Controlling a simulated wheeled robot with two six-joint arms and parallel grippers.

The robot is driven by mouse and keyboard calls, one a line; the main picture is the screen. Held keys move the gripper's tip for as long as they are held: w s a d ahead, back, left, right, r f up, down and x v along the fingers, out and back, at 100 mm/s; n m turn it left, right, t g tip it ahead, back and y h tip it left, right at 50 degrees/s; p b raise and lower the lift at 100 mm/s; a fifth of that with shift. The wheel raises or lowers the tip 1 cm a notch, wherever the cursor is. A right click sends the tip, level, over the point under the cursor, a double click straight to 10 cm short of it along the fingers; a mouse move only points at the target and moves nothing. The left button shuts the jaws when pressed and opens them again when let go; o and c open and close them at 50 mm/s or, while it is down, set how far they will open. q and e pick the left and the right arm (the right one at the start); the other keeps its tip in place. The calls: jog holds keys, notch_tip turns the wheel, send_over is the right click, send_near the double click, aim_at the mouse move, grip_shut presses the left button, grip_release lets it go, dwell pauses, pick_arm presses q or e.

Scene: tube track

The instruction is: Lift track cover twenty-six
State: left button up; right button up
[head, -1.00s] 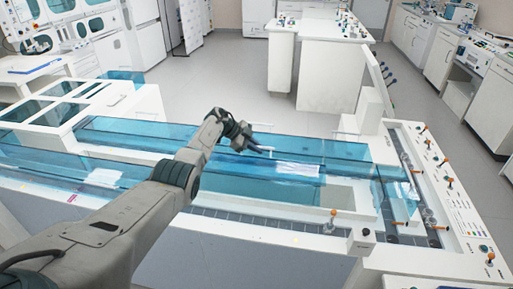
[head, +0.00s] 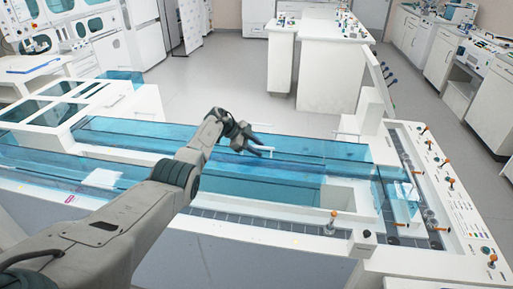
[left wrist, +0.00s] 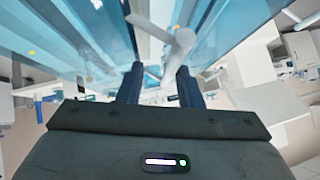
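A long, see-through blue track cover (head: 330,149) lies along the track across the middle of the head view. I cannot read a number on it. My left gripper (head: 258,146) is above the cover, close to a small white handle (head: 265,130). In the left wrist view, the two dark fingers of this gripper (left wrist: 160,88) stand apart. A white handle with a rounded end (left wrist: 180,42) shows between and beyond them; contact cannot be told. Blue cover panels (left wrist: 85,35) spread behind it. My right gripper is not in view.
A white end unit with orange-topped pegs (head: 452,190) stands at the track's right end. A white block (head: 402,207) shows through blue there. More blue panels (head: 60,113) lie at left. A white bench (head: 333,70) stands behind, with open floor between.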

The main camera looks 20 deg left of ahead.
pick_arm(q)
jog(key=b+v, duration=0.1)
jog(key=v, duration=0.8)
jog(key=shift+a, duration=0.2)
jog(key=shift+v, duration=0.75)
jog(key=shift+d+r, duration=0.1)
